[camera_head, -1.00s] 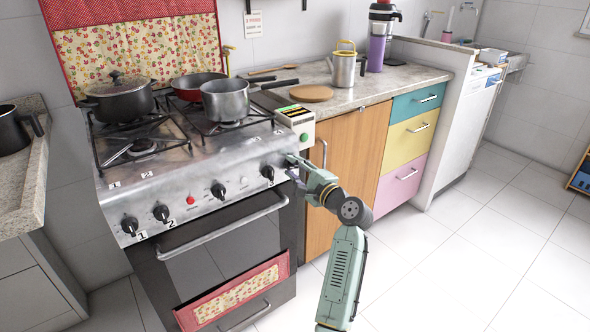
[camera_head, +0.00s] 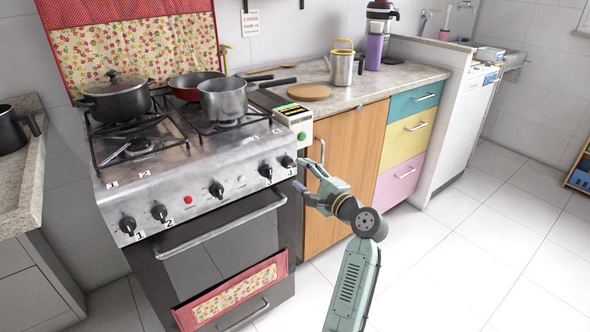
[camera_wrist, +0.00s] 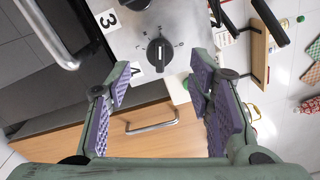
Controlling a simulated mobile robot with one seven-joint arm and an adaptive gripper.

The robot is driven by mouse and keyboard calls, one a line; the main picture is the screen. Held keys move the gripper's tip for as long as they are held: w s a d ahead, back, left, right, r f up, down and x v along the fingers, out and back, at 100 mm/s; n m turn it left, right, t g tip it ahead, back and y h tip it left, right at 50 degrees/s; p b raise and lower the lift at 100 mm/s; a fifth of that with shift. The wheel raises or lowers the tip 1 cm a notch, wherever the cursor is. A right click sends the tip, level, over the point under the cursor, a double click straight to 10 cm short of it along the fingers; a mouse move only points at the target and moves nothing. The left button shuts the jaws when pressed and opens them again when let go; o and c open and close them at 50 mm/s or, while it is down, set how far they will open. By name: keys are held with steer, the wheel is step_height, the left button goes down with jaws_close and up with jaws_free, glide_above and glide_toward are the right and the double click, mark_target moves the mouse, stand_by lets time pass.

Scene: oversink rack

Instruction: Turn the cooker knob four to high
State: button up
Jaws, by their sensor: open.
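Knob four (camera_head: 288,161) is the black knob at the right end of the cooker's (camera_head: 200,180) front panel. In the wrist view the same knob (camera_wrist: 160,52) sits beside the label 4, with a pale pointer line and small markings around it. The pointer line runs roughly up and down in that picture; I cannot tell the exact setting. My gripper (camera_head: 300,174) is open and empty, just in front of the panel and to the right of the knob. In the wrist view its purple-padded fingers (camera_wrist: 160,88) are spread apart, short of the knob and not touching it.
A grey pot (camera_head: 223,98), a red pan (camera_head: 193,86) and a dark lidded pot (camera_head: 117,98) stand on the hob. The oven handle (camera_head: 222,228) runs below the knobs. A wooden cupboard door (camera_head: 345,165) stands at the right. The floor (camera_head: 460,270) is clear.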

steer(key=v, duration=0.7)
